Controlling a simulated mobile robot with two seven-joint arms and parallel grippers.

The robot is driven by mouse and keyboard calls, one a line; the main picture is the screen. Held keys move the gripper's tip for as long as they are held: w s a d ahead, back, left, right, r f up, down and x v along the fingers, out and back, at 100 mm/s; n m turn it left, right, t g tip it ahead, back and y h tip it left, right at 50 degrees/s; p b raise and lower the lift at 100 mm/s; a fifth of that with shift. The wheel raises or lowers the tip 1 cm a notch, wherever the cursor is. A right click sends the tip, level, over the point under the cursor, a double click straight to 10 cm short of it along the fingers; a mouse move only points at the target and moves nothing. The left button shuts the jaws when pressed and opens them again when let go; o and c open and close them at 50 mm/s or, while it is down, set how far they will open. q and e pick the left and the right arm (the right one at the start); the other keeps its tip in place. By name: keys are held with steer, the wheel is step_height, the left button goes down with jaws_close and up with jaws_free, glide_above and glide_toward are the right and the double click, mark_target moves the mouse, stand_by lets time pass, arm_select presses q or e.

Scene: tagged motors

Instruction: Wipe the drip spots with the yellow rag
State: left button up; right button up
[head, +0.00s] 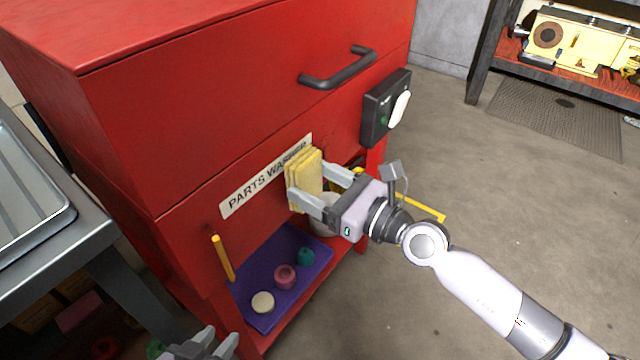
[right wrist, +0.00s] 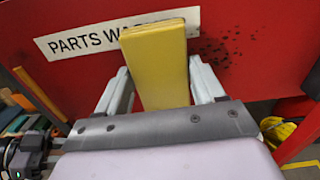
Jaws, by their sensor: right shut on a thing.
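The yellow rag (head: 304,182), a folded pad, is held between the fingers of my right gripper (head: 311,183), which is shut on it. It stands in front of the red parts washer (head: 220,110), over the end of its white label. The rag also shows in the right wrist view (right wrist: 157,65); I cannot tell whether it touches the panel. Dark drip spots (right wrist: 215,52) are scattered on the red panel just right of the rag in that view. In the head view the rag and gripper mostly hide that area. My left gripper (head: 212,344) is low at the bottom edge, open and empty.
A dark handle (head: 338,70) and a switch box (head: 385,108) stick out from the washer. A metal tray (head: 30,190) is at left. The floor at right is open.

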steer(key=shift+w+a, duration=0.25)
steer(key=shift+a, duration=0.15)
